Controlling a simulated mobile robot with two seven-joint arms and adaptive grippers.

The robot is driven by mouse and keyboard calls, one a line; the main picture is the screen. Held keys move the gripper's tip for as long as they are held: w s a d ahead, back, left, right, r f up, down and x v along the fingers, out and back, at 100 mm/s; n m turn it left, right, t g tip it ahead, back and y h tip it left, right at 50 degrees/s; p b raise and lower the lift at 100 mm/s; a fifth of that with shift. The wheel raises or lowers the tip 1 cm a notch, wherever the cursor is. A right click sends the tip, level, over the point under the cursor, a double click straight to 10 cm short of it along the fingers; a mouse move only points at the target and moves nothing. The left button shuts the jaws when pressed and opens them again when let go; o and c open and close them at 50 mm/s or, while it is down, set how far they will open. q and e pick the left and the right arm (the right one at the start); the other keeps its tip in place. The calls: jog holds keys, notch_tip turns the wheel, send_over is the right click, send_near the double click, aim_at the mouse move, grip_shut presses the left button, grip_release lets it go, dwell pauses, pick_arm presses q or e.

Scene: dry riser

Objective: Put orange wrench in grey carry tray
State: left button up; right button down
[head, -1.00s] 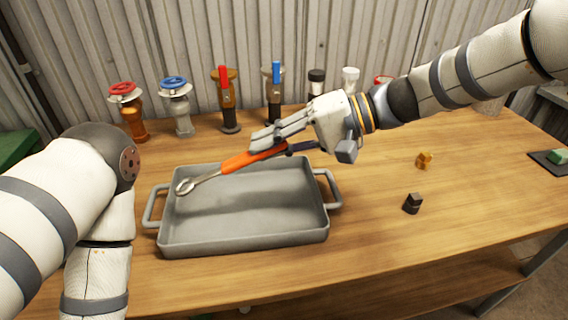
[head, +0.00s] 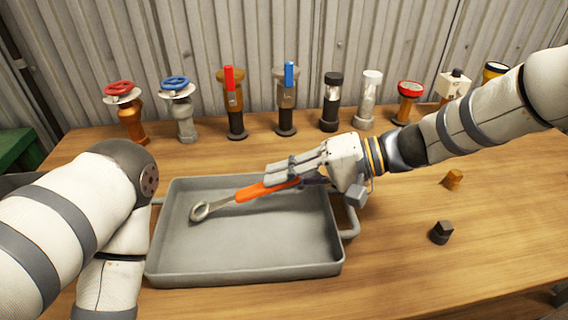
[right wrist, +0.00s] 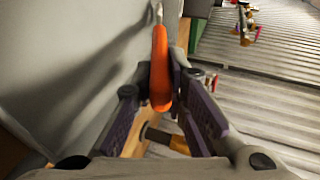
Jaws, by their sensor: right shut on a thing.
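The orange wrench (head: 262,190) has an orange handle and a silver ring end. My right gripper (head: 275,178) is shut on its handle, and the ring end points left over the grey carry tray (head: 250,270). The wrench is above the tray's floor or close to it; the head view does not settle how high. In the right wrist view the orange handle (right wrist: 161,70) sits between the fingers (right wrist: 160,90), with the tray's grey surface (right wrist: 60,60) to the left. The tray is empty otherwise. Of my left arm only links show; its gripper is out of view.
Several valves and fittings, such as the red-wheel valve (head: 127,112) and the blue-lever valve (head: 288,100), stand along the back before the corrugated wall. A dark small block (head: 441,232) and a small orange-yellow piece (head: 452,179) lie right of the tray. The front right tabletop is clear.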

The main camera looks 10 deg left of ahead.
jog(key=c, duration=1.5)
grip_release()
jog(key=shift+c, duration=0.2)
jog(key=v, duration=1.2)
